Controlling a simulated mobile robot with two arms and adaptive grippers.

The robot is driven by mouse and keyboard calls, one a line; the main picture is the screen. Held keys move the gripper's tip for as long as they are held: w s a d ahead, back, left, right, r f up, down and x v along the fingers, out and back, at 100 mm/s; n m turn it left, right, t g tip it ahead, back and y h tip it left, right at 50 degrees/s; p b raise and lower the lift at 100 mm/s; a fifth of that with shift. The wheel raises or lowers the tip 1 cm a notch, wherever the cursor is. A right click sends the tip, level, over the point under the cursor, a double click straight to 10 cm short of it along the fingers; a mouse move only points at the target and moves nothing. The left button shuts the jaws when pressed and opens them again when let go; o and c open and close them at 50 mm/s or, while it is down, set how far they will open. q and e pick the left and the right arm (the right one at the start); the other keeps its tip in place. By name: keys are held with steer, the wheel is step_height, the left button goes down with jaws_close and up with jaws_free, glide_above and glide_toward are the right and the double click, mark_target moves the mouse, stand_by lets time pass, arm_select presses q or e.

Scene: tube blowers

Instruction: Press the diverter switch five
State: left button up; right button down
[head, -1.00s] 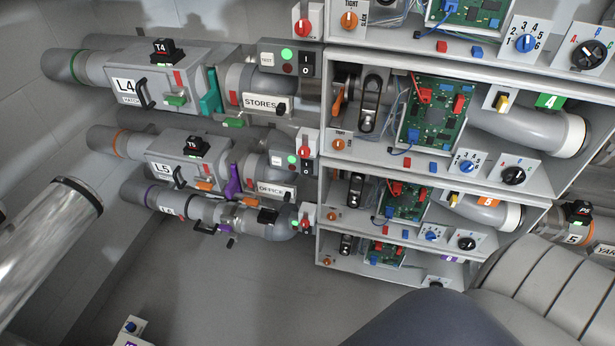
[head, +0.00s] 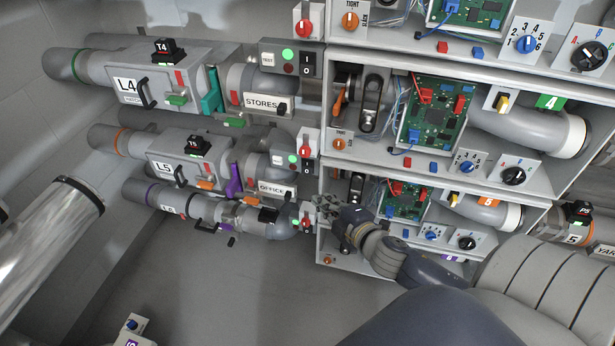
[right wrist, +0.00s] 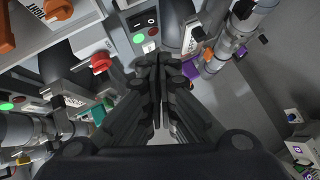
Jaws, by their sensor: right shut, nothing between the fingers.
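The bay with the orange 5 tag (head: 487,201) sits third from the top in the shelf rack at right. A small yellow rocker switch (head: 453,199) on a white plate stands left of that tag; I cannot read any name on it. My right gripper (head: 322,208) is shut and empty, at the left edge of the lower bays, left of and apart from the yellow rocker. It hides part of the bay's left side. In the right wrist view its closed fingers (right wrist: 157,62) point at a panel with a green light (right wrist: 139,38). My left gripper is not in view.
Tube lines L4 (head: 125,85) and L5 (head: 162,167) run in from the left. A red knob (head: 305,224) stands close left of my right gripper. A circuit board (head: 405,201) fills the bay's middle. The lower floor area (head: 230,290) is clear.

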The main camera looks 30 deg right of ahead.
steer(key=shift+a+r, duration=0.15)
steer(key=shift+r, duration=0.4)
steer(key=shift+w, duration=0.1)
glide_toward(307, 167)
steer(key=w+a+f, duration=0.2)
steer(key=w+a, duration=0.1)
steer(key=w, duration=0.2)
steer(key=shift+w+d+f, duration=0.3)
steer(key=shift+w+d, duration=0.15)
steer(key=shift+d, duration=0.1)
